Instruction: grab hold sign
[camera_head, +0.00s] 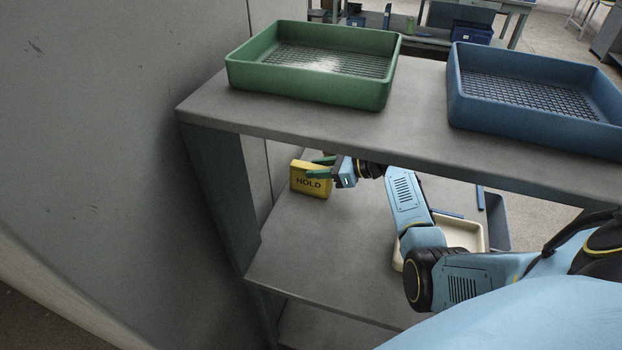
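The hold sign (308,186) is a yellow block with dark "HOLD" lettering. It stands upright on the lower shelf, near the left end. My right gripper (319,167) is at its upper right, pointing left. Its two green fingers are apart, one over the upper front of the sign and one at its top or back edge. I cannot tell whether they press on it. My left gripper is not in view.
A green tray (256,75) and a blue tray (540,114) stand on the upper shelf (420,113) above my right arm. A cream tray (468,234) sits on the lower shelf (325,262). A grey panel (120,120) stands close on the left.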

